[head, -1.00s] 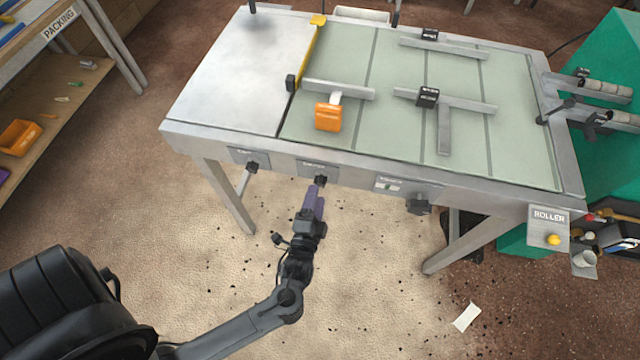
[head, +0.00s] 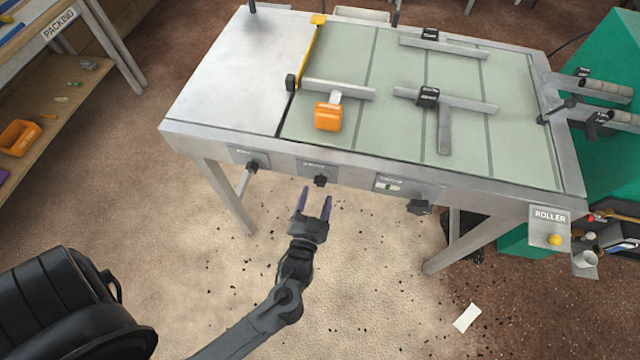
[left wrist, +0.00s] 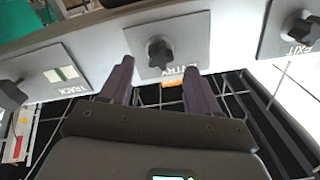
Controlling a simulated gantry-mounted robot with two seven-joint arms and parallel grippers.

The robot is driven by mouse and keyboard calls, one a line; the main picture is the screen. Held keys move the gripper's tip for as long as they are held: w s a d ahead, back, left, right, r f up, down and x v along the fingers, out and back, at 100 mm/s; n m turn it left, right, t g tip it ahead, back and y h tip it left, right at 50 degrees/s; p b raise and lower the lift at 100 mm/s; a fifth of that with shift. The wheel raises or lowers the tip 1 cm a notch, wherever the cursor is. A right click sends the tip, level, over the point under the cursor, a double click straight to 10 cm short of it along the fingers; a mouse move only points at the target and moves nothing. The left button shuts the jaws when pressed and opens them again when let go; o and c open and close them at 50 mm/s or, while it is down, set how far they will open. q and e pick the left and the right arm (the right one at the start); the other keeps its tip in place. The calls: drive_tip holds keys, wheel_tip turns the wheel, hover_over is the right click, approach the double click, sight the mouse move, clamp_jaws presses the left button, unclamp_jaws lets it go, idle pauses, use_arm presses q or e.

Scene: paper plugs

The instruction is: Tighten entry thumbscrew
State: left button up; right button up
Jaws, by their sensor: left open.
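The entry thumbscrew (head: 320,181) is a dark lobed knob on a grey plate on the table's front face. It also shows in the left wrist view (left wrist: 160,51), in the middle of the plate marked ENTRY (left wrist: 178,72). My left gripper (head: 316,195) has two purple fingers, spread open and empty, just in front of and below the knob. In the left wrist view, the knob lies beyond and between the fingertips (left wrist: 158,64), apparently apart from them. My right gripper is out of view.
The EXIT knob (head: 252,167) and the track plate (head: 405,187) flank the entry plate, with another dark knob (head: 419,207) farther right. An orange block (head: 328,116) sits on the table top (head: 390,140).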

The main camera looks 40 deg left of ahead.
sight(320, 185)
use_arm(q)
drive_tip(key=shift+p, duration=0.35)
drive_tip(key=shift+w, duration=0.15)
drive_tip(key=shift+x, duration=1.85)
drive_tip(key=c, duration=1)
